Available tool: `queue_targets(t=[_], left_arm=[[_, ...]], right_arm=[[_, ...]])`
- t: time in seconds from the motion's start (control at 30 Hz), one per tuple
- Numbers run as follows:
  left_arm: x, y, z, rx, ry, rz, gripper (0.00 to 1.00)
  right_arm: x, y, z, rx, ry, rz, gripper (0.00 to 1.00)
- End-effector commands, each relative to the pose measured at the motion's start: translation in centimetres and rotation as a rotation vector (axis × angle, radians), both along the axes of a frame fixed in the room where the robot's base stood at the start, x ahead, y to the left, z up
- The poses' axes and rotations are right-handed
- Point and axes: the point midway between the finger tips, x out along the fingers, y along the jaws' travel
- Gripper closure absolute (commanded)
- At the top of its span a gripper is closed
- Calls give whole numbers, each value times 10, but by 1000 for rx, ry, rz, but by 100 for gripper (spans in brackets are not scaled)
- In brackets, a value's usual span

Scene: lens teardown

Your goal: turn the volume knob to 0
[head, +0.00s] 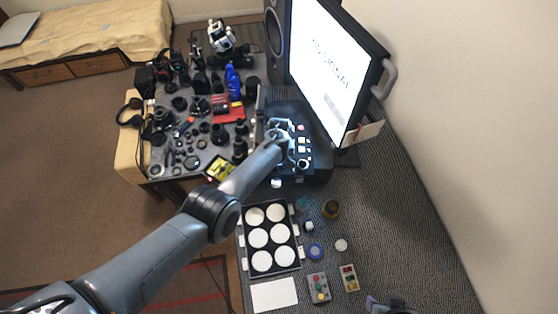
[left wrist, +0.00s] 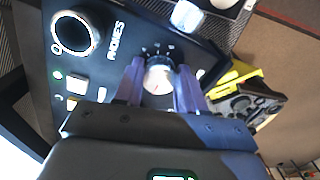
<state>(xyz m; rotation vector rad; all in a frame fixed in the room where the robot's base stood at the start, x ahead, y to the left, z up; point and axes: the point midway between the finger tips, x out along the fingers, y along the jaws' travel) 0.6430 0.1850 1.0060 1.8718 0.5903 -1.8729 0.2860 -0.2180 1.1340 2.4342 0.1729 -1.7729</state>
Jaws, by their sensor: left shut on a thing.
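The volume knob (left wrist: 158,79), with a pale face and small marks around its far side, sits on a black device panel (left wrist: 120,45) in the left wrist view. My left gripper (left wrist: 159,88) has one finger on each side of the knob and is shut on it. The scale is too small to read. In the head view my left gripper (head: 283,134) is over the black device (head: 318,172) and hides the knob. What looks like part of my right gripper (head: 388,305) shows at the bottom edge, away from the device; its jaws are unclear.
A round ringed socket (left wrist: 76,33) marked PHONES and lit buttons (left wrist: 77,85) are beside the knob. A monitor (head: 335,75) reading NO SIGNAL stands behind the device. Camera parts crowd the table (head: 205,165) at left. A tray of white discs (head: 284,212) lies in front.

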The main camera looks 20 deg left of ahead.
Motion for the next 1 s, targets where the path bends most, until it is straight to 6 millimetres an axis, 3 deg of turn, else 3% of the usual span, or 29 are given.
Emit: queue_targets(t=[0.47, 0.5, 0.67, 1.0], left_arm=[[0, 1, -1, 1, -2, 19, 91], [0, 1, -1, 1, -2, 19, 59], [0, 1, -1, 1, 0, 18, 35], [0, 0, 3, 1, -1, 17, 35]], right_arm=[[0, 0, -1, 0, 0, 0, 57], [0, 0, -1, 0, 0, 0, 57], [0, 0, -1, 0, 0, 0, 57], [0, 0, 1, 0, 0, 0, 57]])
